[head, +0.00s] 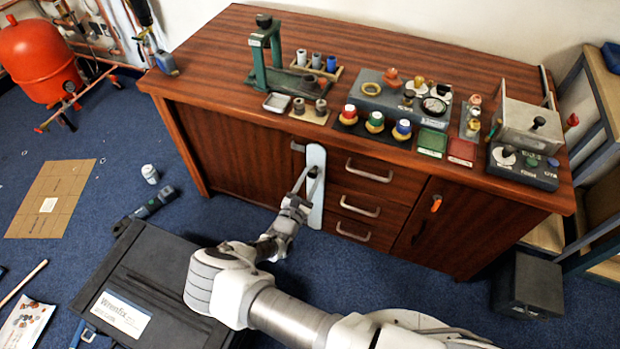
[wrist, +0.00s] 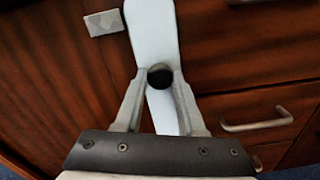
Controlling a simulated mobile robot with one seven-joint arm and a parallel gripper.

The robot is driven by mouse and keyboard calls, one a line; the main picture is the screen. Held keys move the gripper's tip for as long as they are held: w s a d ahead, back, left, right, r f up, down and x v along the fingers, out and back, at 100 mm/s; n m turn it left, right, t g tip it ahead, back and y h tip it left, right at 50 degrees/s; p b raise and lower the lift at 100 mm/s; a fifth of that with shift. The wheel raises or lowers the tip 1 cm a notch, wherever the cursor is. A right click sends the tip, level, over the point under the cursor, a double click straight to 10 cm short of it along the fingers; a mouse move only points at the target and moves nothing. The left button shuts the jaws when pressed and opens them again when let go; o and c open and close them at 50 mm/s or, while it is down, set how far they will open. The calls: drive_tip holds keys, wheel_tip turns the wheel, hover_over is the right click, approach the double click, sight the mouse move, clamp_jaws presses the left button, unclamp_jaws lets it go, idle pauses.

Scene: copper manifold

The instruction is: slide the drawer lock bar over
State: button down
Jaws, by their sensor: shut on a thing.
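The drawer lock bar (head: 316,158) is a pale blue-white upright plate at the left edge of the drawers on the wooden cabinet. It also shows in the wrist view (wrist: 152,30), slightly tilted, with a round black knob (wrist: 160,76) on its face. My gripper (head: 312,172) reaches the bar from the front. In the wrist view my gripper's fingers (wrist: 160,78) are shut on the black knob, one on each side. The bar's lower part is partly hidden by my gripper.
Drawers with metal handles (head: 369,171) lie just right of the bar. A small grey plate (wrist: 104,22) is on the panel left of it. An orange handle (head: 436,203) is on the right door. A black case (head: 150,290) lies on the floor at front left.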

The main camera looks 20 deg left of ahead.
drive_tip(key=shift+f, duration=0.1)
idle(0.7)
drive_tip(key=shift+a+f+b, duration=0.1)
drive_tip(key=shift+a+b, duration=0.15)
drive_tip(key=shift+b, duration=0.05)
drive_tip(key=shift+w+a+b, duration=0.1)
drive_tip(key=shift+a+b, duration=0.75)
drive_tip(key=shift+a, duration=0.95)
drive_tip(key=c, duration=0.5)
unclamp_jaws()
drive_tip(key=shift+r, duration=0.2)
drive_tip(key=s+a+p, duration=0.1)
drive_tip(key=s+p, duration=0.2)
drive_tip(key=s, duration=1.4)
drive_tip(key=shift+s+a, duration=0.15)
drive_tip(key=shift+a, duration=0.05)
